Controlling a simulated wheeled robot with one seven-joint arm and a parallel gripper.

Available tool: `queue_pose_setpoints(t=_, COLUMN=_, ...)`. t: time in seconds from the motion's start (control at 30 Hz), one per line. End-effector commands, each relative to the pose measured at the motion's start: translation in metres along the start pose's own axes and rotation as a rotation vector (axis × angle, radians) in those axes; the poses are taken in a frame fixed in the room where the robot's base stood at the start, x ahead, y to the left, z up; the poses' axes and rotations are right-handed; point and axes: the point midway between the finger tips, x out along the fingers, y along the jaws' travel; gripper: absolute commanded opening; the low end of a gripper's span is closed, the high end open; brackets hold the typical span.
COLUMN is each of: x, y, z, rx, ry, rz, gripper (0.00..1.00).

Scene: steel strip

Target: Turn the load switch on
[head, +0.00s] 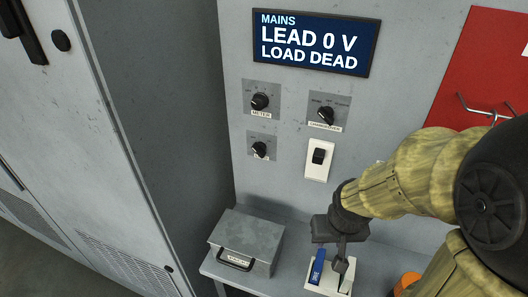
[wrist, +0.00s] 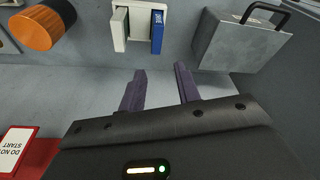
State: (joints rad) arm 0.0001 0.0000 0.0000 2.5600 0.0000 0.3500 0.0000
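A white wall plate with a black rocker switch (head: 318,157) is on the grey panel; no label on it is readable. Left of it is a small black rotary knob (head: 259,149) with a label too small to read. Above are knobs labelled METER (head: 260,101) and CHANGEOVER (head: 326,114). Which one is the load switch, I cannot tell for sure. The display (head: 315,44) reads MAINS, LEAD 0 V, LOAD DEAD. My gripper (head: 342,266) is below the rocker switch, apart from it, pointing down near the shelf. In the wrist view its fingers (wrist: 160,69) are apart with nothing between them.
A white holder (wrist: 120,28) with a blue piece (wrist: 157,33) stands on the shelf by my gripper. A grey metal box (head: 246,240) with a handle is to the left. An orange cylinder (wrist: 44,26) and a red DO NOT START tag (wrist: 15,150) are nearby.

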Motion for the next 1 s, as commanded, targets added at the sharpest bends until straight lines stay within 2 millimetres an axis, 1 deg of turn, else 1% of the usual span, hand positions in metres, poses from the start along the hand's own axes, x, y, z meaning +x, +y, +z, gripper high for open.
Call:
queue_pose_setpoints(t=0.3, x=0.001, y=-0.002, z=-0.002, rx=-0.003, ry=0.005, rz=-0.004, gripper=0.33)
queue_pose_setpoints(t=0.37, x=0.002, y=-0.007, z=-0.006, rx=-0.009, ry=0.017, rz=-0.011, gripper=0.33)
queue_pose_setpoints(t=0.47, x=0.008, y=-0.020, z=-0.021, rx=-0.027, ry=0.059, rz=-0.034, gripper=0.33)
queue_pose_setpoints(t=0.57, x=0.016, y=-0.044, z=-0.044, rx=-0.053, ry=0.130, rz=-0.060, gripper=0.33)
queue_pose_setpoints(t=0.63, x=0.023, y=-0.064, z=-0.063, rx=-0.074, ry=0.193, rz=-0.070, gripper=0.33)
queue_pose_setpoints(t=0.7, x=0.030, y=-0.083, z=-0.081, rx=-0.092, ry=0.261, rz=-0.069, gripper=0.33)
queue_pose_setpoints(t=0.8, x=0.039, y=-0.109, z=-0.103, rx=-0.120, ry=0.357, rz=-0.044, gripper=0.33)
queue_pose_setpoints(t=0.9, x=0.046, y=-0.132, z=-0.121, rx=-0.152, ry=0.453, rz=0.005, gripper=0.33)
queue_pose_setpoints(t=1.0, x=0.050, y=-0.152, z=-0.134, rx=-0.187, ry=0.552, rz=0.078, gripper=0.33)
